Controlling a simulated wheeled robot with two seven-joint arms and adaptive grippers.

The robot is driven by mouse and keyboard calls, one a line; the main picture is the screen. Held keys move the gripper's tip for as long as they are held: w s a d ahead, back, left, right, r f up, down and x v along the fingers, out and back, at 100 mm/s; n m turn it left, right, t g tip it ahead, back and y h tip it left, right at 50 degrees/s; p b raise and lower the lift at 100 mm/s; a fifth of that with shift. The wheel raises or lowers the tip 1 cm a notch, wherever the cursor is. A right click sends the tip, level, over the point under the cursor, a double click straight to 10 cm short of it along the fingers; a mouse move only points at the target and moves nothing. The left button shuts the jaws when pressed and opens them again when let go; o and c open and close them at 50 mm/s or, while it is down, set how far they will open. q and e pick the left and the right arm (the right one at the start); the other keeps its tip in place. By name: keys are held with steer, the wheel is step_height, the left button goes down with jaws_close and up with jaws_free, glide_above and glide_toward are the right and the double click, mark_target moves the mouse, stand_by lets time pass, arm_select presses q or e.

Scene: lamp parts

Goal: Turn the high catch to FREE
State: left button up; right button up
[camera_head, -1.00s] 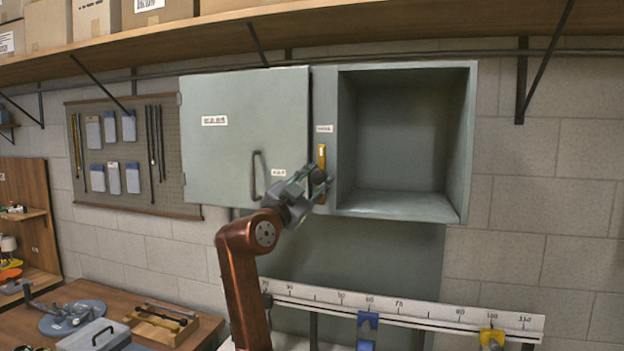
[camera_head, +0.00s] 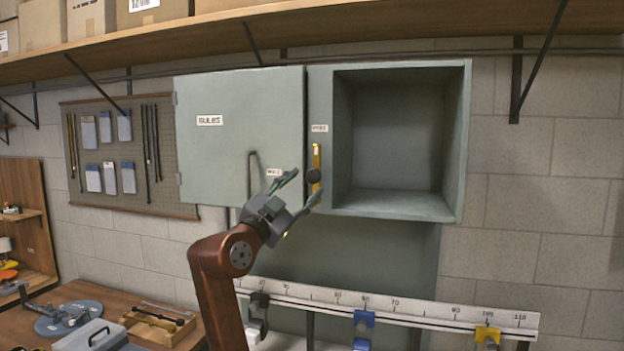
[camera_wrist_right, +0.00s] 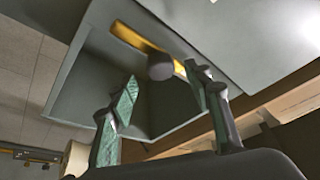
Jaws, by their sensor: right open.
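The high catch (camera_head: 317,160) is a yellow bar with a dark round knob, on the strip between the cabinet door and the open compartment. The bar stands about upright, its upper end just below a small upper label (camera_head: 319,128). A second small label (camera_head: 274,172) is on the door, left of the knob; both are too blurred to read surely. My right gripper (camera_head: 306,184) is open and empty, just below and left of the knob. In the right wrist view the knob (camera_wrist_right: 161,66) shows beyond the two parted fingertips, apart from them. My left gripper is not in view.
The cabinet door (camera_head: 240,130), labelled BULBS, is shut; its dark handle (camera_head: 251,175) is close to my right gripper. The open compartment (camera_head: 395,130) is empty. A ruled rail (camera_head: 400,308) with blue and yellow clamps runs below. A wooden shelf (camera_head: 400,25) with boxes hangs above.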

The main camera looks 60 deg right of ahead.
steer(key=v, duration=0.5)
steer(key=shift+a+f, duration=0.1)
steer(key=shift+a, duration=0.15)
steer(key=shift+s, duration=0.1)
stand_by(0.3)
